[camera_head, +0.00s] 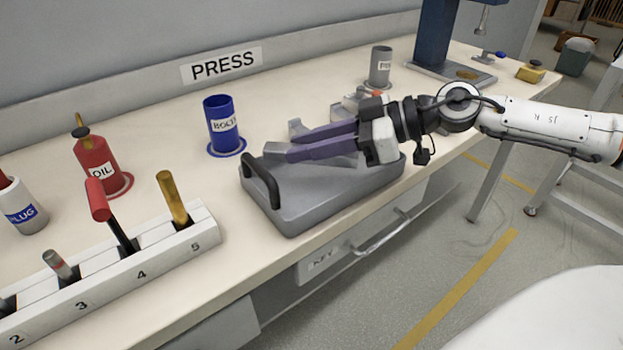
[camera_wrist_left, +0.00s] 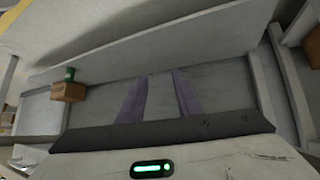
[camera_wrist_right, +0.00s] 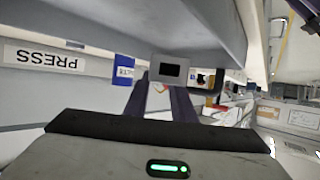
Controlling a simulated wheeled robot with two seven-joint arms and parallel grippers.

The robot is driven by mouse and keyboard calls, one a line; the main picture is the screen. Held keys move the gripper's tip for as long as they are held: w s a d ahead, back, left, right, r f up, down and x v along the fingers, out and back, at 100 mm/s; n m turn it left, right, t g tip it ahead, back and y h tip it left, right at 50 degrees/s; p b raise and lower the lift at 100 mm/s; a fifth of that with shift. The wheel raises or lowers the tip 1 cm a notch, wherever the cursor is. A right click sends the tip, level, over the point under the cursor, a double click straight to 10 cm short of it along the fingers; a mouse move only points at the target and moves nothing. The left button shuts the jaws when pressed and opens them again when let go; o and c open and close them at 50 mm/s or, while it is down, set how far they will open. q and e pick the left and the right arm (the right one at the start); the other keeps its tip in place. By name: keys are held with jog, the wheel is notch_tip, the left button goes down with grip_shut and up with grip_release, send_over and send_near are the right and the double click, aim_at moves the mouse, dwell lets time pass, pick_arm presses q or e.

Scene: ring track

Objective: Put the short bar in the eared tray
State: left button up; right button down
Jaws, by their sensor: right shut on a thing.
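My right gripper (camera_head: 291,147) comes in from the right, over a grey slab-like base with a black handle (camera_head: 262,182). Its purple fingers are shut on a short grey bar (camera_head: 275,150), which pokes out past the fingertips. In the right wrist view, the bar's end (camera_wrist_right: 170,70) shows as a grey block with a dark face between the fingers. Light grey raised parts (camera_head: 296,128) stand on the base behind the fingers, partly hidden; I cannot tell whether they belong to the eared tray. My left gripper (camera_wrist_left: 160,98) is open and empty in its own wrist view.
A blue BOLTS cup (camera_head: 221,125), a red oil can (camera_head: 96,165) and a grey cup (camera_head: 381,66) stand behind. A numbered lever rack (camera_head: 150,262) is at front left. The blue press (camera_head: 433,35) stands at back right. A drawer handle juts out below the bench edge.

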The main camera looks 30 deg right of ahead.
aim_at(308, 184)
jog(key=shift+f, duration=0.8)
notch_tip(308, 184, down, 3)
jog(key=shift+f+b, duration=0.15)
jog(key=shift+b, duration=0.45)
jog(key=shift+f, duration=0.2)
pick_arm(q)
jog(key=shift+s+d+f, duration=0.1)
jog(key=shift+f, duration=0.05)
pick_arm(e)
jog(key=shift+r, duration=0.1)
jog(key=c, duration=1.5)
grip_release()
jog(key=shift+f, duration=0.2)
